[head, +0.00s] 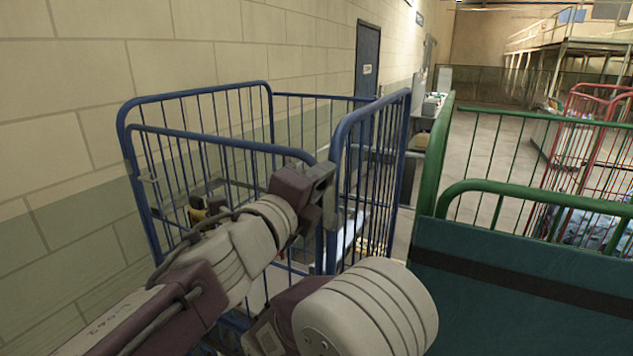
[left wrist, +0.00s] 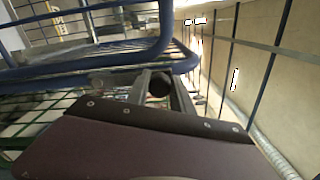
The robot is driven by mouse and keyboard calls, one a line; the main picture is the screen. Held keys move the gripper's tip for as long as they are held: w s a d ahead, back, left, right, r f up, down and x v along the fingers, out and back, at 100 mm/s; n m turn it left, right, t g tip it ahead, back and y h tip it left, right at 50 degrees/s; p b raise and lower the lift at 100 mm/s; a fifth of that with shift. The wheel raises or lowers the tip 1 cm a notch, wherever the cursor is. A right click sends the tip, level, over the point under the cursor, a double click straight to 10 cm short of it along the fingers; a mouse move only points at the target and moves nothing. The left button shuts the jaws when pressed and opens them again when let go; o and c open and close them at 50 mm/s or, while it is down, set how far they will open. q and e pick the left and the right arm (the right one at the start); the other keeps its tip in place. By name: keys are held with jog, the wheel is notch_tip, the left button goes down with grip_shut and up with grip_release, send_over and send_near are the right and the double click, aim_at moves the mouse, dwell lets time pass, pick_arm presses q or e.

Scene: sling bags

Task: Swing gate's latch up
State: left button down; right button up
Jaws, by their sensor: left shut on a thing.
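The blue wire cage (head: 222,142) stands left of centre, against the wall. Its near panel and right side panel (head: 368,108) meet close to my left gripper (head: 326,185). In the left wrist view the gripper (left wrist: 160,92) is shut on a dark, round-ended part, which looks like the latch (left wrist: 158,86). Blue rails (left wrist: 110,60) of the cage pass just beyond the fingers. In the head view the latch is hidden by the gripper, so its angle cannot be told there. My right gripper is not in view.
A green cage (head: 530,190) with a dark green panel stands close on the right. Red cages (head: 590,140) stand farther back at right. A block wall (head: 60,100) runs along the left, with a blue door (head: 368,55). Open floor (head: 490,150) lies beyond the green cage.

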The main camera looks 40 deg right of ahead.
pick_arm(q)
jog(key=shift+r, duration=0.15)
jog(key=c, duration=1.1)
grip_release()
jog(key=shift+d, duration=0.1)
jog(key=b+v, duration=0.1)
jog(key=v, duration=0.8)
